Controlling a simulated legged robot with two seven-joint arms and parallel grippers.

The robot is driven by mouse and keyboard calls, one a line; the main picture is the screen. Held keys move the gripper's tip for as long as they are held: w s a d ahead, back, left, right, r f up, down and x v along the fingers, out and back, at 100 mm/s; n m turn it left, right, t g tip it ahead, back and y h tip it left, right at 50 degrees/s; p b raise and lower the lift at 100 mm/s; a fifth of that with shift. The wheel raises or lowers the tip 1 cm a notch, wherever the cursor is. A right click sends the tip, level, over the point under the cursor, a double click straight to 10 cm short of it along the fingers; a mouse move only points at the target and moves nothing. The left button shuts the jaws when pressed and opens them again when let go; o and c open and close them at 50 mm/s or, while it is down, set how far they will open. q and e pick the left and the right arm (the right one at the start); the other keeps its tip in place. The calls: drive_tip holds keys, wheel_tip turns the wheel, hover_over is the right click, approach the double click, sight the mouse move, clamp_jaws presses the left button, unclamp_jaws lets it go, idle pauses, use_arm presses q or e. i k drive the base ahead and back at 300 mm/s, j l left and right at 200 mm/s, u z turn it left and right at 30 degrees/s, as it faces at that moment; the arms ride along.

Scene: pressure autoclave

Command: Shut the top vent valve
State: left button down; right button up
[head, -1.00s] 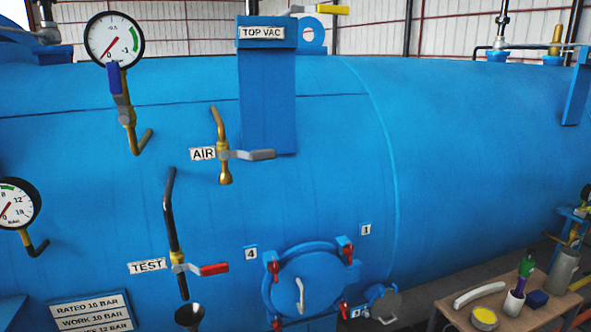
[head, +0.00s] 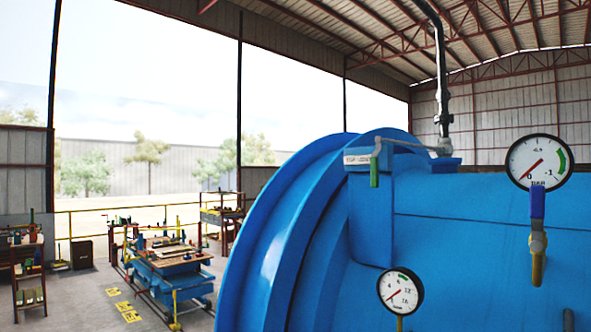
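On top of the blue autoclave (head: 480,240), near its flanged end, is a valve lever with a green grip (head: 374,172). Its grey arm runs left from a fitting (head: 441,148) under a dark vertical pipe (head: 441,80), and the green grip hangs down at its left end. Beside the grip is a white label (head: 364,159) on a blue bracket (head: 370,220). It seems to begin with "TOP", but the rest is too small to read surely. I cannot tell whether this valve is open or shut. Neither gripper is in view.
A vacuum gauge (head: 539,162) with a blue-handled valve (head: 537,205) is at right, and a pressure gauge (head: 400,291) is lower middle. At left are a blue cart (head: 175,270), a shelf rack (head: 28,270) and yellow railings. Grey floor (head: 85,300) lies open between them.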

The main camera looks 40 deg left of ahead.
sight(374, 160)
drive_tip(key=u, duration=0.9)
drive_tip(key=i, duration=0.05)
